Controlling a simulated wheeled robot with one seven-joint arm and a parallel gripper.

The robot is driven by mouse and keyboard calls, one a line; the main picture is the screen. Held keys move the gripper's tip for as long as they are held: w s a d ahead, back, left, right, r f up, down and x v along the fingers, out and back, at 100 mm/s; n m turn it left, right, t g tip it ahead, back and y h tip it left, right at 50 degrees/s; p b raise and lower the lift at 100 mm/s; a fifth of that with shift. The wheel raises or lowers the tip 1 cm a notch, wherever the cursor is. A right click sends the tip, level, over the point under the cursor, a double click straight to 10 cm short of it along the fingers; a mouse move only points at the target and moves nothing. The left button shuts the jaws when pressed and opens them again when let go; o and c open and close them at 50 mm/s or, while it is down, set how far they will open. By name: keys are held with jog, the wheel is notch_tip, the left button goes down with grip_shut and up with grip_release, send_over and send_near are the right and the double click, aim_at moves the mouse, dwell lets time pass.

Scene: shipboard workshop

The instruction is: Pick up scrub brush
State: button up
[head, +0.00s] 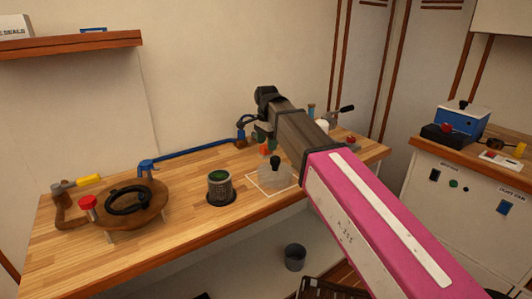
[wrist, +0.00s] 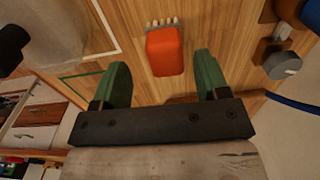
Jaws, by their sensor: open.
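The scrub brush (wrist: 165,52) shows in the wrist view as an orange-red block with pale bristle tufts along its top edge, lying on the wooden bench. In the head view a small orange patch of it (head: 264,150) shows under the end of my arm. My gripper (wrist: 160,65) is open, with one green finger on each side of the brush's lower end in the wrist view. A gap shows between the brush and each finger. I cannot tell how far the fingertips are above the bench. In the head view my arm hides much of this area.
A clear block with a black knob (head: 274,173) and a dark green-topped cup (head: 220,187) stand near the bench front. A long blue clamp (head: 195,153) lies along the back. A round brown piece with a black ring (head: 128,203) is at left. A bin (head: 295,256) stands below.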

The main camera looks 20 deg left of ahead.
aim_at(266, 146)
jog(key=shift+w+a+f, duration=0.1)
jog(key=shift+f, duration=1.05)
jog(key=shift+w+a+f, duration=0.1)
jog(key=shift+f, duration=1.05)
jog(key=c, duration=1)
jog(key=shift+r, duration=0.1)
jog(key=shift+r, duration=0.5)
notch_tip(266, 146, up, 3)
jog(key=shift+s+a+r, duration=0.1)
jog(key=shift+r, duration=0.05)
jog(key=s+a+r, duration=0.1)
jog(key=s+r, duration=0.1)
jog(key=s, duration=0.1)
jog(key=s+a+r, duration=0.2)
jog(key=s, duration=0.1)
jog(key=s+a+r, duration=0.2)
jog(key=s, duration=0.2)
jog(key=shift+a+r, duration=0.15)
jog(key=shift+r, duration=0.15)
